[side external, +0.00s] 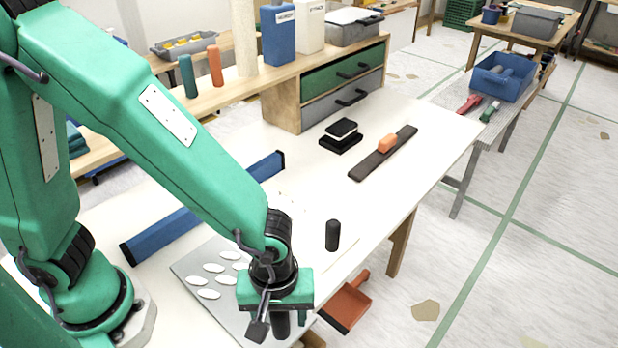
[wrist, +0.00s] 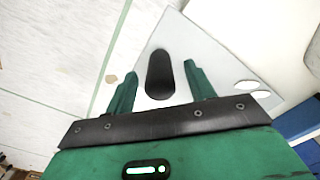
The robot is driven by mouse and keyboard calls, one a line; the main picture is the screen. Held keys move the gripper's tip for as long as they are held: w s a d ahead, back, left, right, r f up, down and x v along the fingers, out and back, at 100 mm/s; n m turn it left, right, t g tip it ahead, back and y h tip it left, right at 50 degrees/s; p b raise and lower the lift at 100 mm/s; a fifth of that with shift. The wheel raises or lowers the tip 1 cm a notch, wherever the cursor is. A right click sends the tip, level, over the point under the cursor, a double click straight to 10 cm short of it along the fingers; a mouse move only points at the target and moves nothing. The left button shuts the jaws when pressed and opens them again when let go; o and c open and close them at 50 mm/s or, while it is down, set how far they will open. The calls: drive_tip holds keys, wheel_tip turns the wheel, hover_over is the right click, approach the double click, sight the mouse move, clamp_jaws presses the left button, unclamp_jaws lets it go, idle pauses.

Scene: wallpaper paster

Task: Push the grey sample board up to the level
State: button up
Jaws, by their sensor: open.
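The grey sample board (side external: 185,268) lies on the white table with several white ovals on it, partly hidden behind my gripper in the side view. Its corner (wrist: 185,45) shows in the wrist view. A dark upright peg (wrist: 159,75) stands on the board. The level is a long blue bar with black ends (side external: 180,228), lying behind the board with a gap between them; a blue piece of it (wrist: 296,116) shows at the right in the wrist view. My gripper (side external: 276,308) is open over the board, its green fingers (wrist: 161,92) on either side of the peg and not visibly touching it.
A second black peg (side external: 332,236) stands right of the board. A dark bar with an orange block (side external: 386,146) and a black-and-white block (side external: 341,134) lie farther back. A drawer cabinet (side external: 325,95) stands at the rear. A red-orange dustpan (side external: 345,303) is below the table edge.

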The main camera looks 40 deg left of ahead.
drive_tip(key=shift+f, duration=0.6)
drive_tip(key=c, duration=1.1)
drive_tip(key=shift+a, duration=0.1)
drive_tip(key=shift+c, duration=0.2)
drive_tip(key=shift+w+a, duration=0.2)
drive_tip(key=shift+a, duration=1.2)
drive_tip(key=shift+w+a, duration=0.2)
drive_tip(key=shift+a, duration=1.15)
drive_tip(key=o, duration=1.1)
